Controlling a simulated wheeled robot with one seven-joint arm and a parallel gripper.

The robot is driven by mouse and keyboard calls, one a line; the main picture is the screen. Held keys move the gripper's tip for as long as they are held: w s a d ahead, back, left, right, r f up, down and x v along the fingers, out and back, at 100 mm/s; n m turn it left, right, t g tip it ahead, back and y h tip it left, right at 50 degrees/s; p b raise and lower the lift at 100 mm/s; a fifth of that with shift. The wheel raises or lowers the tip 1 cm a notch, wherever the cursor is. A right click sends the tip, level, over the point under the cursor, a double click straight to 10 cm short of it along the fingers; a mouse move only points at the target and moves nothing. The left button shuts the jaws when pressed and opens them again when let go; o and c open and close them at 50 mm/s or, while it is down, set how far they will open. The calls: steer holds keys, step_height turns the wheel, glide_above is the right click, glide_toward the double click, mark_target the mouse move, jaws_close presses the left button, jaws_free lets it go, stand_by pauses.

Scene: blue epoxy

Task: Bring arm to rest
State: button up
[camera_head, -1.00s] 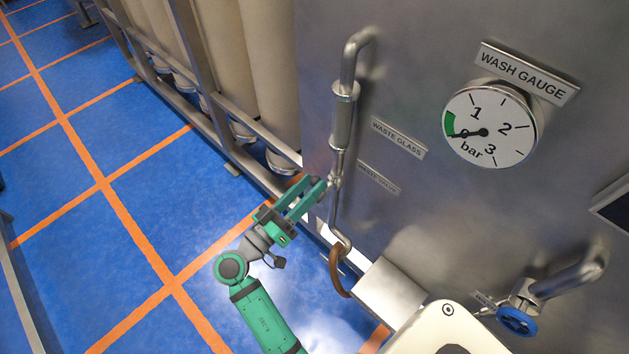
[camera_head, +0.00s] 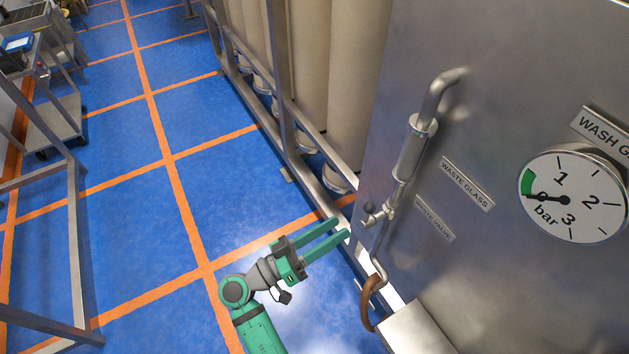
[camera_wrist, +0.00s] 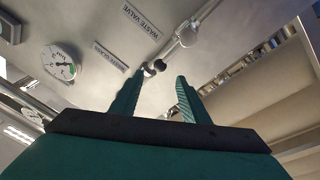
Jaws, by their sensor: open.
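My gripper (camera_head: 334,234) is green, with its two fingers apart and nothing between them. In the head view it is over the blue floor, pointing right toward the steel panel (camera_head: 500,130). The small waste valve (camera_head: 378,214) on the pipe sits just beyond the fingertips, apart from them. In the wrist view the fingers of my gripper (camera_wrist: 158,85) point up toward the panel, and the valve's dark knob (camera_wrist: 160,62) shows between and beyond them. My green arm (camera_head: 258,330) reaches in from the bottom of the head view.
A glass tube (camera_head: 414,150) on a bent pipe stands out from the panel above the valve. A brown hose (camera_head: 369,303) hangs below it. Tall beige cylinders (camera_head: 355,85) stand in a steel frame behind. A metal rack (camera_head: 75,250) is at left; open floor lies between.

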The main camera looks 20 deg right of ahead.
steer(key=s+a+f+n+t+y, duration=0.15)
steer(key=f+n+t+y, duration=0.3)
steer(key=f, duration=0.45)
steer(key=s+a+f+n+t+y, duration=0.1)
steer(key=a+f+n+t+y, duration=0.2)
steer(key=f+n+y, duration=0.4)
steer(key=s+a+f+n+t+y, duration=0.1)
steer(key=s+a+f+t+y, duration=0.1)
steer(key=s+a+f+y, duration=0.45)
steer(key=s+a+r+m+t+y, duration=0.1)
steer(key=s+a+r+t, duration=0.1)
steer(key=s+a+r, duration=0.2)
steer(key=s+a+r+m+t+y, duration=0.1)
steer(key=s+a+r, duration=0.3)
steer(key=s+r, duration=0.4)
step_height(320, 180, up, 4)
steer(key=shift+f+t, duration=0.25)
steer(key=shift+t, duration=0.1)
steer(key=shift+s+a, duration=0.1)
steer(key=shift+c, duration=1.4)
